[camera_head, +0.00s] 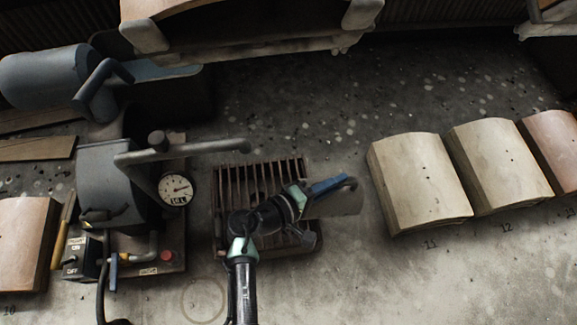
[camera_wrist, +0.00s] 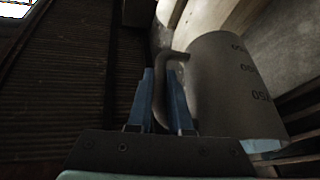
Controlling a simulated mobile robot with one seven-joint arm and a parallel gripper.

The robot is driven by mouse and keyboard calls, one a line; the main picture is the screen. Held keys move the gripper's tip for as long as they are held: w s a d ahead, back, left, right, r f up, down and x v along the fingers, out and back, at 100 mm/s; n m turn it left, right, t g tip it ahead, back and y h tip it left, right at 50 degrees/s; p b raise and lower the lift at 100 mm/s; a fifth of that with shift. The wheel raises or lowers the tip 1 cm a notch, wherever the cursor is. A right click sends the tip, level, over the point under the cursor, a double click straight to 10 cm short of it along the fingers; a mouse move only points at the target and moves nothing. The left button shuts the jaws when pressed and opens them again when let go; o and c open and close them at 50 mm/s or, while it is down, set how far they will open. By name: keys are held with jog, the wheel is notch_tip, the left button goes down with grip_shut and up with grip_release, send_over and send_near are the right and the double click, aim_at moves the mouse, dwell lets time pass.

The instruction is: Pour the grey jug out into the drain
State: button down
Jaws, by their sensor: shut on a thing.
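The grey jug (camera_wrist: 228,88) fills the right of the wrist view, with dark marks on its side. Its curved handle (camera_wrist: 164,75) is between the blue fingers of my gripper (camera_wrist: 165,92), which is shut on it. A pale blue patch shows at the jug's lower end; I cannot tell if it is liquid. In the head view my gripper (camera_head: 326,186) holds the jug (camera_head: 342,203) over the right edge of the drain, a dark barred grate (camera_head: 232,180). My arm hides part of the grate. The exact tilt of the jug is unclear.
Left of the drain stands a machine with a gauge (camera_head: 175,189), a grey pipe handle (camera_head: 185,152) and a switch box (camera_head: 82,258). A blue-grey cylinder (camera_head: 40,77) lies behind it. Curved tan blocks (camera_head: 418,180) stand right. Bare floor lies between the drain and blocks.

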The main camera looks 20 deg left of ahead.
jog(key=shift+s+a+b, duration=0.15)
jog(key=shift+a+b, duration=0.05)
jog(key=shift+b, duration=0.2)
jog(key=shift+s+a+f+t+h+b, duration=0.35)
jog(key=shift+a+f+t+b, duration=0.2)
jog(key=shift+b, duration=0.85)
jog(key=shift+s+a+n+t+h+b, duration=0.4)
jog(key=shift+a+n+t+h+b, duration=0.15)
jog(key=shift+b, duration=0.7)
dwell(0.6)
dwell(0.6)
jog(key=p, duration=0.2)
jog(key=d+r+g+p, duration=0.1)
jog(key=p, duration=0.1)
jog(key=shift+w+d+r+m+y, duration=0.1)
jog(key=shift+w+r+m+y, duration=0.2)
jog(key=shift+w+m+y, duration=0.1)
jog(key=w+d+g+y+p, duration=0.1)
jog(key=p, duration=0.2)
jog(key=d+r+g+p, duration=0.1)
jog(key=p, duration=0.3)
jog(key=shift+w+d+m+y, duration=0.3)
jog(key=shift+w+m+y, duration=0.05)
jog(key=shift+w+y, duration=0.05)
jog(key=shift+w+d+g+p, duration=0.1)
jog(key=shift+d+g+p, duration=0.1)
jog(key=shift+g+p, duration=0.15)
jog(key=shift+w+d+f+y, duration=0.1)
jog(key=shift+f+y, duration=0.2)
jog(key=shift+y, duration=0.1)
